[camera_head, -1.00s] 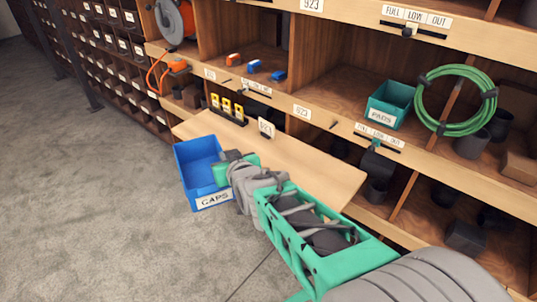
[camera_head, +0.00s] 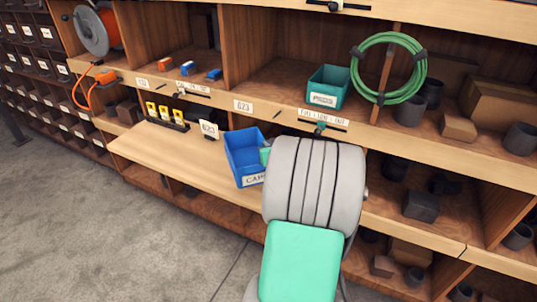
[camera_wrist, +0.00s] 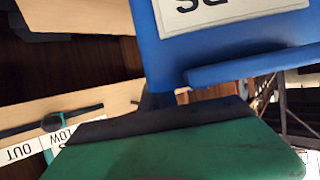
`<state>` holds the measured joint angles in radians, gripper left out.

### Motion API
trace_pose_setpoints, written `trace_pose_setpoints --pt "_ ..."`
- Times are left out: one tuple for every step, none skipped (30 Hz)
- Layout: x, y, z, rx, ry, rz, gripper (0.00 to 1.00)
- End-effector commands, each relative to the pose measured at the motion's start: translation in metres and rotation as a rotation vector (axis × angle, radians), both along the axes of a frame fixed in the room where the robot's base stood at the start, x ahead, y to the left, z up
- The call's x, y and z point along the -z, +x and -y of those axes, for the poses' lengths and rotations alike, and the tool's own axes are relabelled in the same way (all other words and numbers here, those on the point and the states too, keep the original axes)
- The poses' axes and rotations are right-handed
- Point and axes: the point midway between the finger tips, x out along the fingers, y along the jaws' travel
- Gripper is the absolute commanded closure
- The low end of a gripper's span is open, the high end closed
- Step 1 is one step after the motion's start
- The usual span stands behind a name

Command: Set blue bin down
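The blue bin (camera_head: 243,158), with a white CAPS label, is over the right part of the pale pull-out board (camera_head: 165,150). I cannot tell whether its bottom touches the board. My gripper (camera_head: 265,155) is at the bin's right side, mostly hidden behind my arm; only a bit of green shows. In the wrist view the blue bin (camera_wrist: 215,62) fills the upper right, its label upside down, against the dark pad of my green gripper (camera_wrist: 158,105). The gripper is shut on the bin's wall; the grip itself is partly hidden.
The board's left part is clear.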

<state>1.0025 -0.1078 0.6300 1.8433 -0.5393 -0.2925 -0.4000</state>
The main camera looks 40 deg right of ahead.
Motion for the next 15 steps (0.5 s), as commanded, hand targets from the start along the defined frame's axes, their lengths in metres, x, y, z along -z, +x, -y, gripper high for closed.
trace_pose_setpoints --pt "0.009 0.001 0.009 0.003 0.001 0.0 1.0" --pt "0.014 0.001 0.013 0.003 0.001 0.0 1.0" --pt "0.017 0.002 0.017 0.001 -0.001 0.003 1.0" --pt "0.02 0.002 0.019 0.001 -0.001 0.003 1.0" --pt "0.022 0.003 0.021 0.001 -0.002 0.003 1.0" --pt "0.027 0.003 0.024 0.001 -0.001 0.002 1.0" --pt "0.031 0.003 0.027 0.002 -0.001 0.001 1.0" --pt "0.036 0.003 0.028 0.002 0.002 0.0 1.0" --pt "0.042 0.003 0.027 0.0 0.001 0.0 1.0" --pt "0.048 0.003 0.026 0.001 0.002 0.001 1.0" --pt "0.052 0.003 0.026 0.001 0.001 0.002 1.0" --pt "0.057 0.003 0.026 0.0 0.0 0.001 1.0" --pt "0.059 0.003 0.026 0.0 -0.002 0.001 1.0" --pt "0.059 0.003 0.027 0.0 -0.004 0.003 1.0" --pt "0.06 0.003 0.027 0.0 -0.004 0.004 1.0"
